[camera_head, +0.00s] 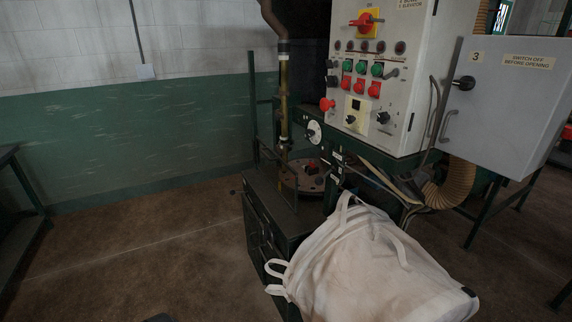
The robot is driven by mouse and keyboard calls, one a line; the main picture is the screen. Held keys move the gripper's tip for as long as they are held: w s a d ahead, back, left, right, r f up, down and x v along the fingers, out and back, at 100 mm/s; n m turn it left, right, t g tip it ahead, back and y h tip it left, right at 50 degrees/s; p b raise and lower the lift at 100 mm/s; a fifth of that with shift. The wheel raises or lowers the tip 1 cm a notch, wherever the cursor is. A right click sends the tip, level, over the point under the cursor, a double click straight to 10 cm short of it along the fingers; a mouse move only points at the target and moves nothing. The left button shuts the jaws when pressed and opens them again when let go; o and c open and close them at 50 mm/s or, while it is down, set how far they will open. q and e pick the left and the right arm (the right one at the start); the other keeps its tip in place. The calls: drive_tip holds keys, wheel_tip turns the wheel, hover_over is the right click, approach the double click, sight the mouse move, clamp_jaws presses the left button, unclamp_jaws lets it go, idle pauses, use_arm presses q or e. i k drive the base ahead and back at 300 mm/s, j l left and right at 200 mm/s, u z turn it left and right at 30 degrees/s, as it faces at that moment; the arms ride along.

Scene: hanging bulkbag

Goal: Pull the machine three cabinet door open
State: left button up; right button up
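The machine three cabinet (510,105) is a light grey box at the right edge of the head view. Its front carries a "3" label, a "SWITCH OFF BEFORE OPENING" label, a black knob (465,83) and a grey bar handle (448,126) near the left edge. I see no opening into it; whether the door is fully latched I cannot tell. Neither of my grippers can be made out, and nothing is seen touching the handle or knob.
A control panel (343,119) with buttons and a red switch stands left of the cabinet. A white bulk bag (375,270) fills the lower middle, in front of the dark green machine (268,208). A ribbed hose (453,184) hangs below the cabinet. Floor (150,250) at left is clear.

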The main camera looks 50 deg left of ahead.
sight(251, 219)
drive_tip(key=u, duration=1.8)
drive_tip(key=i+j+z, duration=0.35)
drive_tip(key=i, duration=0.2)
drive_tip(key=i+j+z, duration=0.35)
drive_tip(key=i+j, duration=0.2)
drive_tip(key=i+j+z, duration=0.35)
drive_tip(key=j, duration=0.35)
drive_tip(key=i+l, duration=0.05)
